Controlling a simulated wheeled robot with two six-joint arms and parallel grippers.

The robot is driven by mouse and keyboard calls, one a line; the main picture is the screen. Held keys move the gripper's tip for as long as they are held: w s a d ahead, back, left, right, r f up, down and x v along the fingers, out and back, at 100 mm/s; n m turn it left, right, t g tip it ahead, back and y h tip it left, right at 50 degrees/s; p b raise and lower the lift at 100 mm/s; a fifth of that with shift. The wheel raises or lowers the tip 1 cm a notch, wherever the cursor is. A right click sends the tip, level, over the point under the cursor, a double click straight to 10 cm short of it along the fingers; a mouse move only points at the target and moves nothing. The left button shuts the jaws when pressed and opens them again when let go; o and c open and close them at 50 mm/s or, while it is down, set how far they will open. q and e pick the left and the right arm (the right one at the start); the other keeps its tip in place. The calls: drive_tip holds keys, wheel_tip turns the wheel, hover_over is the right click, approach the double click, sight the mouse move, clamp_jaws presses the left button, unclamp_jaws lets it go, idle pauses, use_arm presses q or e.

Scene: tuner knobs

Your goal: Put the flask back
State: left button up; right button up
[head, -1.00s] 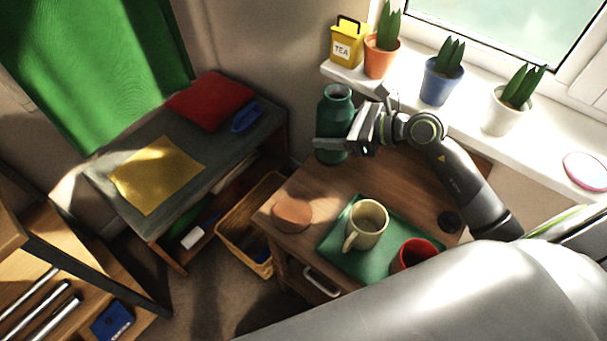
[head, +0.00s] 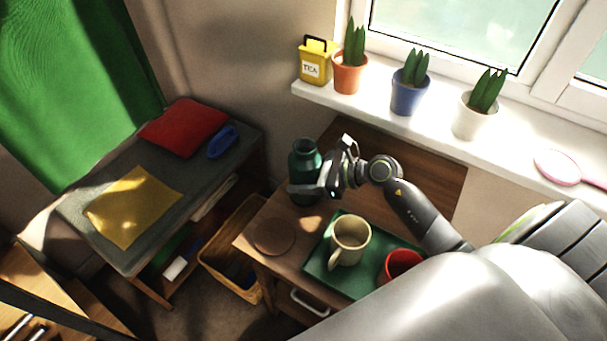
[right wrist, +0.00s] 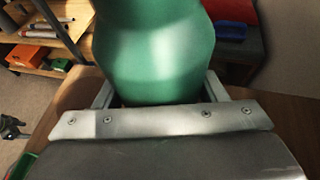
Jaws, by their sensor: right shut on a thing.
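The flask (head: 305,160) is dark green with a narrower neck and an open top. It is upright over the back left part of the wooden cabinet top (head: 262,212). My right gripper (head: 307,187) is shut around its lower body, coming from the right. In the right wrist view the green flask (right wrist: 155,50) stands between the two fingers; its base is hidden. I cannot tell whether the base touches the wood. A round brown coaster (head: 272,236) lies empty at the front left of the top. My left gripper is out of view.
A green tray (head: 318,262) with a cream mug (head: 350,240) and a red mug (head: 402,263) is right of the coaster. A wicker basket (head: 225,282) stands on the floor at left.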

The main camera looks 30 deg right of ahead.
drive_tip(key=o, duration=1)
drive_tip(key=shift+f, duration=0.15)
drive_tip(key=o, duration=0.4)
drive_tip(key=shift+o, duration=0.2)
drive_tip(key=shift+r, duration=0.2)
drive_tip(key=b+v, duration=0.1)
drive_tip(key=v, duration=1.1)
drive_tip(key=shift+f, duration=0.1)
